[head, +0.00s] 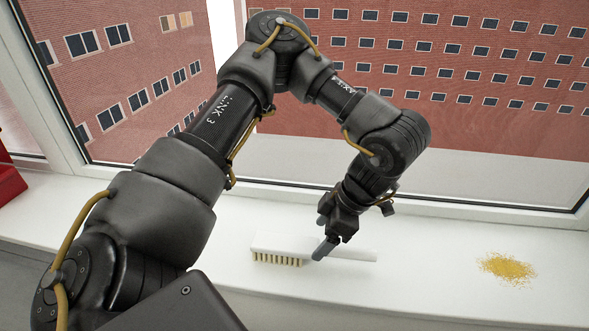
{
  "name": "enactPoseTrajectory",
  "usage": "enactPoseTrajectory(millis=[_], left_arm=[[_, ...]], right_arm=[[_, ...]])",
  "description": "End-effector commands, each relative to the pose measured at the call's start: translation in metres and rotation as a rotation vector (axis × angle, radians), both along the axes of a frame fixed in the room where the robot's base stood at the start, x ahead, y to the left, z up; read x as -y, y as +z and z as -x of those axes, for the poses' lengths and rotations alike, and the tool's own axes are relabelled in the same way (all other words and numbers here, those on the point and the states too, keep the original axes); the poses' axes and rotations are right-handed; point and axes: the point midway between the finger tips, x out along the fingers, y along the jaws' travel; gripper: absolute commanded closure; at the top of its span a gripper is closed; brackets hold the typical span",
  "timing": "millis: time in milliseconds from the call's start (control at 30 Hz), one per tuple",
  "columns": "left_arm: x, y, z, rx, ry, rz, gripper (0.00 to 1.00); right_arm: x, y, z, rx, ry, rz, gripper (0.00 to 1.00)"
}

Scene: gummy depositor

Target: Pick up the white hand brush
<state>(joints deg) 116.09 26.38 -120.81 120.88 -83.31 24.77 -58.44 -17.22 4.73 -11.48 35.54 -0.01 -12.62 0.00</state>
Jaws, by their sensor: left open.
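The white hand brush (283,244) lies on the white sill, its pale yellow bristles facing the front and its handle pointing right. My left gripper (322,250) is at the middle of the brush, where the head meets the handle. It points down and its jaws are open. The fingers cover part of the brush, and I cannot tell whether they touch it. My right gripper is not in view.
A pile of yellow crumbs (507,268) lies on the sill (430,262) to the right. A window frame (480,210) runs behind the sill. A red object (8,178) stands at the left edge. The sill between brush and crumbs is clear.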

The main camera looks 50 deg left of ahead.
Motion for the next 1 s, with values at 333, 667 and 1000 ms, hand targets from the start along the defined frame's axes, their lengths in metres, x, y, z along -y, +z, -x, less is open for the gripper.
enactPoseTrajectory(millis=[333,667,1000], left_arm=[[-0.011,-0.032,0.01,-0.004,0.0,-0.001,0.24],[-0.015,-0.048,0.013,0.0,0.0,0.0,0.24],[-0.015,-0.048,0.013,0.0,0.0,0.0,0.59]], right_arm=[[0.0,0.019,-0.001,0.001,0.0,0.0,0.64],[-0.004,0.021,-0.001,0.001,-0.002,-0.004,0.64],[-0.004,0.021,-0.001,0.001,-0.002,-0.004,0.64]])
